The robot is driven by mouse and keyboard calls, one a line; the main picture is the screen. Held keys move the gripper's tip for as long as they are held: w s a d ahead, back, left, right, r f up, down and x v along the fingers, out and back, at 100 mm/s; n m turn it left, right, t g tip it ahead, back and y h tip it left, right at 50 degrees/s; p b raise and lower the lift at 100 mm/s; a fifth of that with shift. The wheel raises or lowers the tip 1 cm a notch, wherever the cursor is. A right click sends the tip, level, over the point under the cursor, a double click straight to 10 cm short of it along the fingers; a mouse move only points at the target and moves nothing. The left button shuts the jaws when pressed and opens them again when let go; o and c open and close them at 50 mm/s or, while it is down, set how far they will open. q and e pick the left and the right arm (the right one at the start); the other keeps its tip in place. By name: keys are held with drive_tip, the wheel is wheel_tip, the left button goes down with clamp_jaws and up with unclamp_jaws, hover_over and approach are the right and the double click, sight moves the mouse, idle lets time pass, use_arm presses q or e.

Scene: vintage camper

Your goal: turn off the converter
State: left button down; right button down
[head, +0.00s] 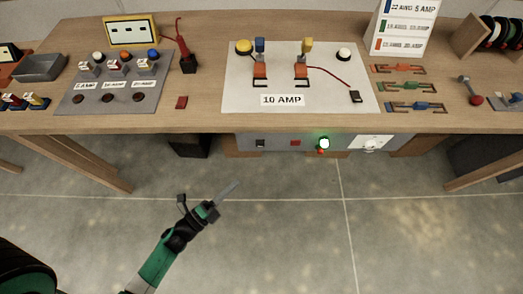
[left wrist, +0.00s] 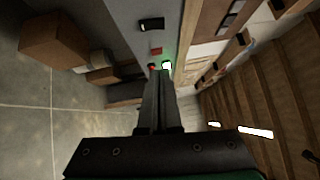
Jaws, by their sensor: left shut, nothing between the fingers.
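The converter (head: 278,143) is a grey panel under the table's front edge. It bears a black rocker switch (head: 260,143), a red square (head: 295,143), a lit green light (head: 324,143) with a small red part (head: 320,151) below it, and a white outlet plate (head: 368,142). My left gripper (head: 235,185) is shut and empty, in front of the panel and lower in the head view, apart from it. In the left wrist view its fingers (left wrist: 158,74) point toward the panel, where the black switch (left wrist: 151,24), red square (left wrist: 156,51) and green glow (left wrist: 167,65) show. My right gripper is out of view.
Table legs (head: 100,165) stand at left and right. The floor (head: 290,230) before the panel is clear.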

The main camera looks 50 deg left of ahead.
use_arm(q)
drive_tip(key=shift+a+r, duration=0.1)
drive_tip(key=shift+a, duration=0.2)
drive_tip(key=shift+w, duration=0.1)
drive_tip(key=b, duration=0.2)
approach(263, 143)
drive_tip(key=w+d, duration=0.3)
drive_tip(key=w+a, duration=0.3)
drive_tip(key=shift+r+p, duration=0.3)
drive_tip(key=shift+p, duration=0.05)
